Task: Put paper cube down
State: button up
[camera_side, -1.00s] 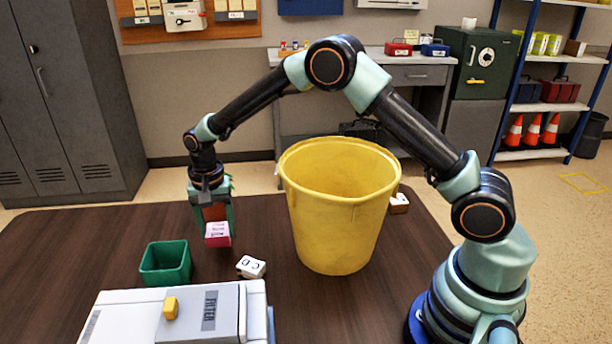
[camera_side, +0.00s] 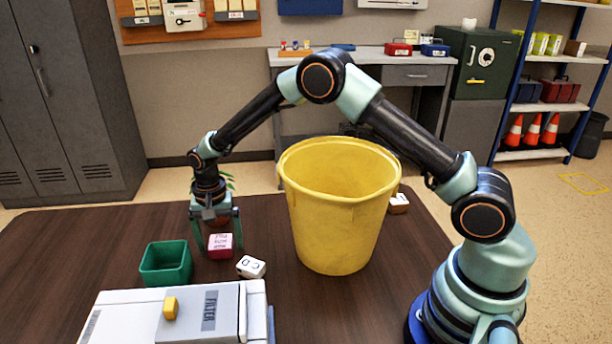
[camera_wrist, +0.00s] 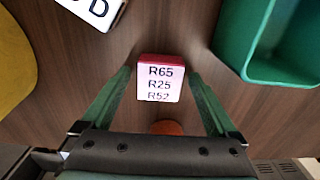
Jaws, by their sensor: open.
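The paper cube (camera_side: 220,246), pink-red with a white printed top, rests on the dark table between the green bin and a white lettered block. My gripper (camera_side: 219,248) is low over it with its fingers spread to either side of the cube. In the wrist view the cube (camera_wrist: 160,78) shows "R65", "R25" and "R52" on its top. It lies between the open green fingertips (camera_wrist: 162,80), with gaps showing on both sides.
A green bin (camera_side: 165,263) stands left of the cube, a white lettered block (camera_side: 251,267) close to its right. A tall yellow bucket (camera_side: 338,210) stands further right. Another white block (camera_side: 399,203) sits behind the bucket.

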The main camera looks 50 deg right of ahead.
aim_at(221, 243)
notch_tip(221, 243, up, 13)
jog(key=s+d+r+n+t, duration=0.35)
jog(key=s+d+r, duration=0.25)
jog(key=s+r, duration=0.4)
jog(key=s+d+r+n+t, duration=0.1)
jog(key=s+n, duration=0.4)
jog(key=s, duration=0.6)
jog(key=shift+s+d+t, duration=0.25)
jog(key=shift+d+t, duration=0.3)
jog(key=shift+d, duration=0.65)
jog(key=shift+r+n, duration=0.15)
jog(key=shift+n, duration=0.1)
